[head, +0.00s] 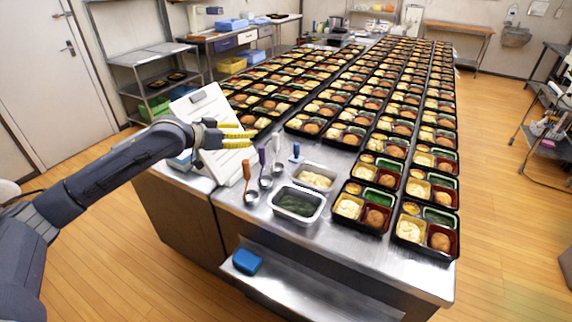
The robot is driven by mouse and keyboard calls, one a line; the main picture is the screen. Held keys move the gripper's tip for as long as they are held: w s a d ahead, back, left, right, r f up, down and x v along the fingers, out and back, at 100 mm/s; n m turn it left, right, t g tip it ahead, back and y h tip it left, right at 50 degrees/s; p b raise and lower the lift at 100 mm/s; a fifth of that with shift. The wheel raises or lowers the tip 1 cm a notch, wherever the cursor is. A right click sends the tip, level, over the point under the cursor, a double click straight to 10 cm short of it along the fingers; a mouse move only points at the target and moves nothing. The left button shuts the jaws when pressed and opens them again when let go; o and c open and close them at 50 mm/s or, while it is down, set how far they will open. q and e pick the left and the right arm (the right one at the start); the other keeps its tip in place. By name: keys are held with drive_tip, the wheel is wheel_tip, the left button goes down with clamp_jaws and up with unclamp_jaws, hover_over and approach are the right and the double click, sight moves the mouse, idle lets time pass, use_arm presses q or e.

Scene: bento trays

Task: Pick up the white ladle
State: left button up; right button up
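The white ladle (276,146) stands handle-up on the steel counter, its small metal bowl near the counter's left part. It is the farthest back in a row with a purple-handled ladle (262,157) and an orange-handled ladle (247,172). My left gripper (238,137), with yellow fingers, is to the left of the white ladle's handle, apart from it in the picture. Its fingers point right and look spread, with nothing visible between them. My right gripper is not in view.
A blue-handled utensil (296,153) stands just right of the white ladle. A tray of dark green food (322,208) and a tray of pale food (332,170) are close by. Rows of filled bento trays (384,228) cover the right. A white board (225,163) leans behind my gripper.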

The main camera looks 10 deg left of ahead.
sight(274, 134)
use_arm(q)
drive_tip(key=x, duration=1.6)
drive_tip(key=shift+w+d+f, duration=0.1)
drive_tip(key=shift+f, duration=0.25)
drive_tip(key=shift+c, duration=0.3)
clamp_jaws()
